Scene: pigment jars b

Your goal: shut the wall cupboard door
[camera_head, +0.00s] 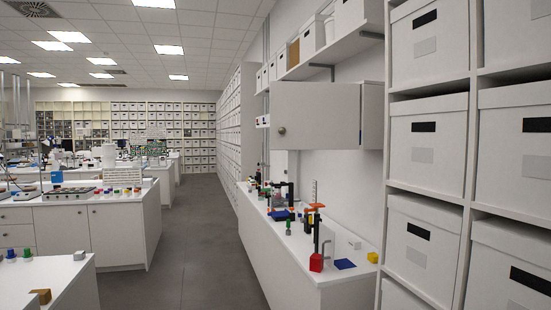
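The white wall cupboard (372,116) hangs on the right-hand wall, under a long shelf and above the white counter. Its door (320,115) appears to stand open, swung out to the left from the cupboard's near edge, with its flat face toward me. A round grey knob (282,130) sits near the door's left edge. The door hides the inside of the cupboard. My gripper is not in view.
The counter (345,281) below bears a red-based stand (316,262), a blue pad (345,264) and several small items. A tall rack of white boxes (428,147) stands at right. The grey floor aisle (190,240) is clear. A white bench (75,290) is at lower left.

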